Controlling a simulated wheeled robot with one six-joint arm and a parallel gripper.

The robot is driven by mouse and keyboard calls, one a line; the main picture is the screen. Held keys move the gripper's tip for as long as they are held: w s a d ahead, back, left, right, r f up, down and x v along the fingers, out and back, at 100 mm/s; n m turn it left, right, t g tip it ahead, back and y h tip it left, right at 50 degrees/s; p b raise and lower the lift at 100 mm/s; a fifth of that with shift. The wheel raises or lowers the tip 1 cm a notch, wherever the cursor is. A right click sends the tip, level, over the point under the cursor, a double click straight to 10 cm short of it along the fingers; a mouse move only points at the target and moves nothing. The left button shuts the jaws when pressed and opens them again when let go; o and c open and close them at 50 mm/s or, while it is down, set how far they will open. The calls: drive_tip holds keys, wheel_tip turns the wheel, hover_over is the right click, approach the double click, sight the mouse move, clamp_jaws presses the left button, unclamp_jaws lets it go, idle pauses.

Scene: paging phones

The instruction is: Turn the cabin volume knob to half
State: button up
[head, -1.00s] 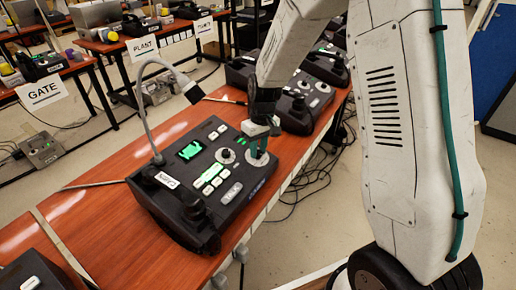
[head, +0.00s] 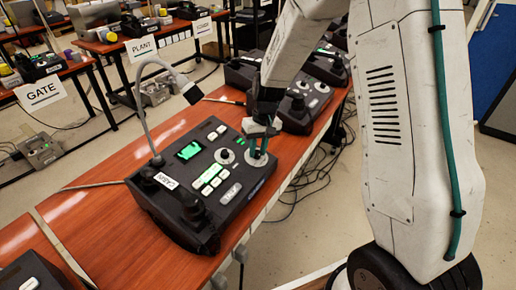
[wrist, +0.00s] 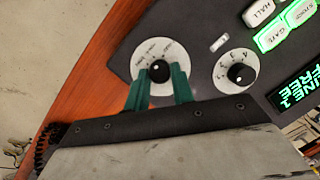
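The console (head: 265,190) on the red-brown desk has a white label card (head: 165,181), seemingly reading CABIN. Two black knobs on white dials sit on its panel. My gripper (head: 259,146) points down over the dial at the console's far right corner. In the wrist view, the two teal fingers of my gripper (wrist: 160,88) stand on either side of that black knob (wrist: 160,71), apparently touching it. A small white dot shows on the knob's top; the print around its dial is too small to read surely. The other knob (wrist: 240,74), with a numbered dial, is untouched.
A lit green screen (head: 188,150), lit buttons (head: 212,178) and a gooseneck microphone (head: 143,105) are on the same console. More consoles (head: 300,104) stand behind on the desk. A GATE sign (head: 44,93) hangs from another desk. Cables lie on the floor.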

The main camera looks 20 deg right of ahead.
drive_tip(key=o, duration=0.4)
drive_tip(key=r, duration=0.2)
drive_tip(key=d+r, duration=0.1)
drive_tip(key=r, duration=0.4)
drive_tip(key=shift+w+d+r, duration=0.15)
drive_tip(key=shift+w+r, duration=0.05)
drive_tip(key=shift+r, duration=0.2)
drive_tip(key=s+r, duration=0.5)
drive_tip(key=s, duration=0.5)
drive_tip(key=s+d+r+t+h, duration=0.1)
drive_tip(key=s+r, duration=0.4)
drive_tip(key=s, duration=0.6)
drive_tip(key=s+d+r+t+h, duration=0.1)
drive_tip(key=s+r, duration=0.5)
drive_tip(key=s, duration=0.4)
drive_tip(key=shift+s+d+m, duration=0.25)
drive_tip(key=shift+m, duration=0.15)
